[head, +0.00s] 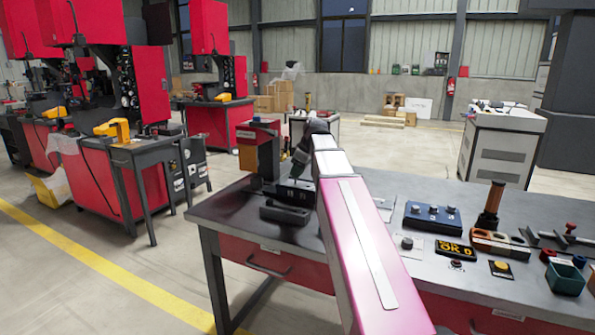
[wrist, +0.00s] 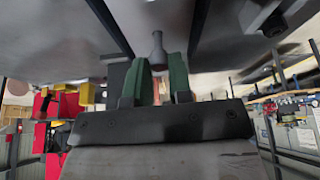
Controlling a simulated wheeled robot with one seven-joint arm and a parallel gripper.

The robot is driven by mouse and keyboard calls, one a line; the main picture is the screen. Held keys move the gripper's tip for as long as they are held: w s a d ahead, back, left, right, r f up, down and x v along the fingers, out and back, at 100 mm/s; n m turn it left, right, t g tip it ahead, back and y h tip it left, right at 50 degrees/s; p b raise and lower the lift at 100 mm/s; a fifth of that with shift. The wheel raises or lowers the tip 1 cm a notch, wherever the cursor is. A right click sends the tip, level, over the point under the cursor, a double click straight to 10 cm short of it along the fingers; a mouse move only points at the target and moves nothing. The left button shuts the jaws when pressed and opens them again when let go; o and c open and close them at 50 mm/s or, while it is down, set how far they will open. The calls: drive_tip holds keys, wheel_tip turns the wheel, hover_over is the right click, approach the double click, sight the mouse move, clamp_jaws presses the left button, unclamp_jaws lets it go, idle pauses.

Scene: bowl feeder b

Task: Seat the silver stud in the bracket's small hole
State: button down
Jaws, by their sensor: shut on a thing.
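My gripper (head: 297,172) is at the far left part of the bench, partly hidden behind my own arm in the head view. In the wrist view my gripper (wrist: 159,62) has two green fingers shut on a grey metal piece, the silver stud (wrist: 157,46), which sticks out beyond the fingertips. In the head view the stud is too small to make out. Below the gripper stands a dark block with small light marks (head: 295,192). I cannot tell for sure which part is the bracket, and its small hole does not show.
A red and dark machine (head: 259,148) stands just left of the gripper. A low dark block (head: 285,213) lies near the bench's front edge.

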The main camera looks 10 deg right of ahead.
drive_tip(key=shift+f, duration=1.05)
drive_tip(key=c, duration=0.9)
unclamp_jaws()
drive_tip(key=shift+c, duration=0.2)
drive_tip(key=v, duration=1)
drive_tip(key=shift+r, duration=0.35)
drive_tip(key=shift+s, duration=0.1)
